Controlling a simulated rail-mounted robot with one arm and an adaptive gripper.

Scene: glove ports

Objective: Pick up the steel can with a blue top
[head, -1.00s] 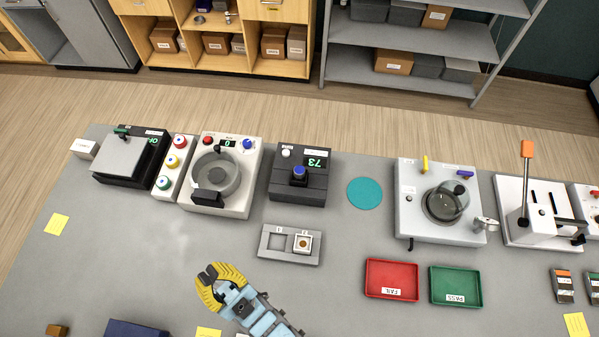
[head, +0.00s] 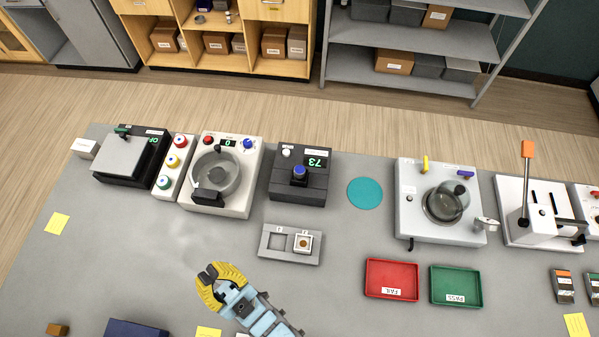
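The can with a blue top (head: 299,173) stands upright on the black device with a green readout (head: 286,188), near the middle of the bench's far side. Its blue top shows clearly, but its sides are small and dark here, so I cannot make out the steel. My gripper (head: 208,273), with yellow fingers and dark tips, is over the bench in the lower middle. It is well apart from the can, nearer and to the left. I see it from above and cannot tell whether its fingers are parted. No held thing shows.
A grey two-pocket holder (head: 268,256) lies between my gripper and the black device. A white machine with a round bowl (head: 238,203) stands left of the device, a teal disc (head: 365,193) right. Red (head: 391,292) and green (head: 456,299) trays lie to the right.

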